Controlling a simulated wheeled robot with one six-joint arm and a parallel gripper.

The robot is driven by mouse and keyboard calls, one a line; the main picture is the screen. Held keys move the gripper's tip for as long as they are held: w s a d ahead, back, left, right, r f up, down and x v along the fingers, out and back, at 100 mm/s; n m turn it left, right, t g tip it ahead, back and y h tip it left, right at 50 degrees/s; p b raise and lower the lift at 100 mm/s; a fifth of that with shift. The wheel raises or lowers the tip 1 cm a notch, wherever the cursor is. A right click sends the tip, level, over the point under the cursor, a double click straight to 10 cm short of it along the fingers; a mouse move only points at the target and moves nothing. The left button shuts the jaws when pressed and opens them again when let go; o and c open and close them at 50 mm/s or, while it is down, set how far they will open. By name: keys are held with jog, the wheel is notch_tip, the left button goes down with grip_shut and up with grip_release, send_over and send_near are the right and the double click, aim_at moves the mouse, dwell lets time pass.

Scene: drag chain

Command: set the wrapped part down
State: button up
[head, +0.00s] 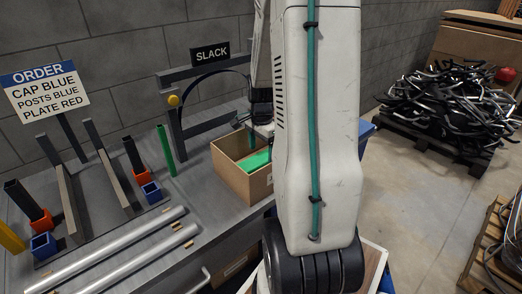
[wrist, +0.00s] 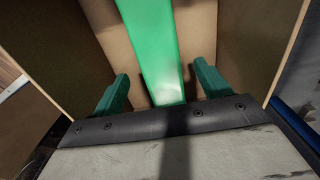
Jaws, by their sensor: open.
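The long green part, which looks like the wrapped part, lies in an open cardboard box (head: 231,178) on the bench. Its green surface (head: 256,159) shows inside the box in the head view. In the wrist view the green part (wrist: 152,45) runs up the middle, against the tan cardboard. My gripper (wrist: 160,82) has its two green fingers apart, one on each side of the part, with gaps visible between fingers and part.
A black frame with a SLACK sign (head: 210,53) stands behind the box. Left on the bench are silver rods (head: 120,250), a green post (head: 165,150), blue and orange blocks, and an ORDER sign (head: 43,90). A pallet of tangled black pieces (head: 450,100) is at right.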

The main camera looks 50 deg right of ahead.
aim_at(261, 157)
notch_tip(261, 157, up, 12)
jog(key=s+a+r+n, duration=0.1)
jog(key=a+r+n, duration=0.3)
jog(key=a, duration=0.5)
jog(key=s+a+r+n, duration=0.1)
jog(key=a+r+n, duration=0.2)
jog(key=a+n, duration=0.35)
jog(key=s+a+n+t, duration=0.1)
jog(key=s+a+n, duration=0.9)
jog(key=a, duration=0.5)
jog(key=shift+s+r, duration=0.3)
jog(key=shift+r, duration=0.05)
